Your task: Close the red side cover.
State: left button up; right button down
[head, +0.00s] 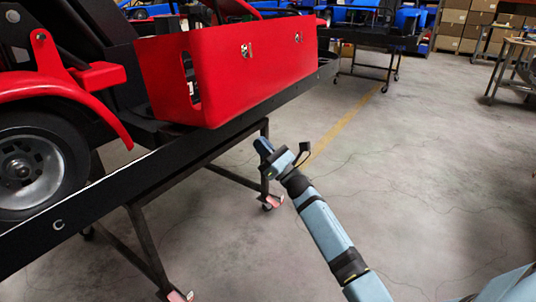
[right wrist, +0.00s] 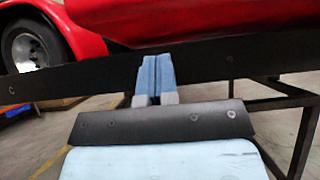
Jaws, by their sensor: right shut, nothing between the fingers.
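The red side cover (head: 230,75) is on the side of the kart, above the black stand rail (head: 110,190). It stands out from the kart's dark body, with an opening in its near end. My right gripper (head: 262,146) is below and in front of the cover, beside the stand and apart from the cover. Its blue fingers (right wrist: 155,78) are together with nothing between them. In the right wrist view they point at the black rail, and the red cover (right wrist: 190,22) is above them, cut off by the top edge. My left gripper is not in view.
A kart wheel (head: 35,165) and red fender are at the left. The stand's legs and a caster (head: 271,202) are below the rail. Another stand (head: 375,42) with blue parts is at the back. The floor to the right is clear.

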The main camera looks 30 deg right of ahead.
jog(key=w+a+r, duration=0.1)
jog(key=w+r, duration=0.3)
jog(key=r, duration=0.2)
jog(key=shift+a+r+b, duration=0.25)
jog(key=shift+r+b, duration=0.1)
